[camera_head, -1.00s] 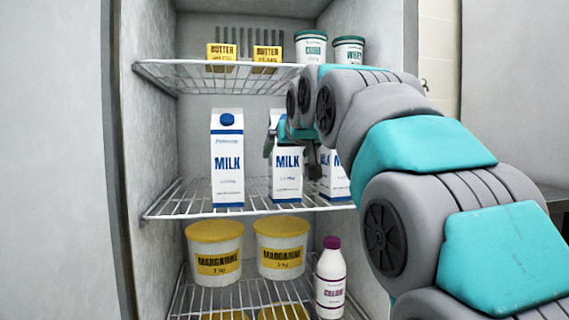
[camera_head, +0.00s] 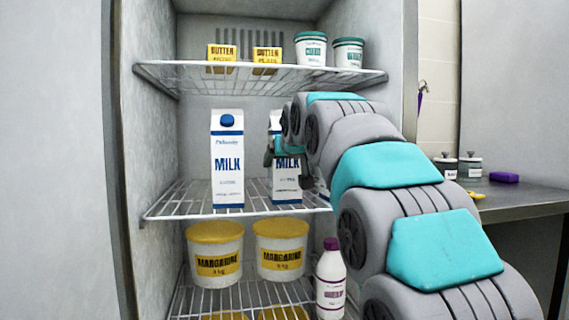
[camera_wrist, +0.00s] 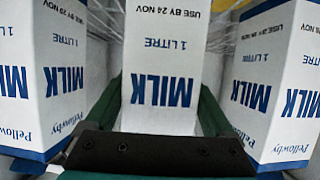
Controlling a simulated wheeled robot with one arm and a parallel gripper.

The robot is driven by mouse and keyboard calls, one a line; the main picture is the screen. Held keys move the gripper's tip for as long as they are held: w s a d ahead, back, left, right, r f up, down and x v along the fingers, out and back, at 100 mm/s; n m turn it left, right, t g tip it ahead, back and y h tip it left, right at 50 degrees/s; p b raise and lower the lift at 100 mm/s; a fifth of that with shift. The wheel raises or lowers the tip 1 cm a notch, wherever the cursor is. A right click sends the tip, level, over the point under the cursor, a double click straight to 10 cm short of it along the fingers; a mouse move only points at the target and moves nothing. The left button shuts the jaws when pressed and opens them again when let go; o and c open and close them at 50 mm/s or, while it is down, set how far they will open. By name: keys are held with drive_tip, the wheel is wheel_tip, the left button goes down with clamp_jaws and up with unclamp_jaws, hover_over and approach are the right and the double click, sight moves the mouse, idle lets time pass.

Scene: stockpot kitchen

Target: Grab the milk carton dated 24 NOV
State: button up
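Three white-and-blue milk cartons stand on the middle fridge shelf (camera_head: 190,203). In the wrist view the text is upside down; the middle carton (camera_wrist: 165,50) reads USE BY 24 NOV. It is the middle carton (camera_head: 286,190) in the head view, upright on the shelf. My gripper (camera_wrist: 160,105) has its dark green fingers on either side of this carton, apparently open; contact is not clear. The left-hand carton in the head view (camera_head: 228,150) stands clear of the gripper. Two neighbouring cartons flank the middle one in the wrist view, left (camera_wrist: 50,75) and right (camera_wrist: 275,75). My arm hides the third in the head view.
The upper shelf (camera_head: 160,70) holds butter packs (camera_head: 222,53) and white tubs (camera_head: 310,50). Below are margarine tubs (camera_head: 215,255) and a cream bottle (camera_head: 330,280) beside my arm. A metal counter (camera_head: 520,200) stands to the right.

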clamp_jaws()
idle(0.4)
drive_tip(key=shift+r, duration=0.2)
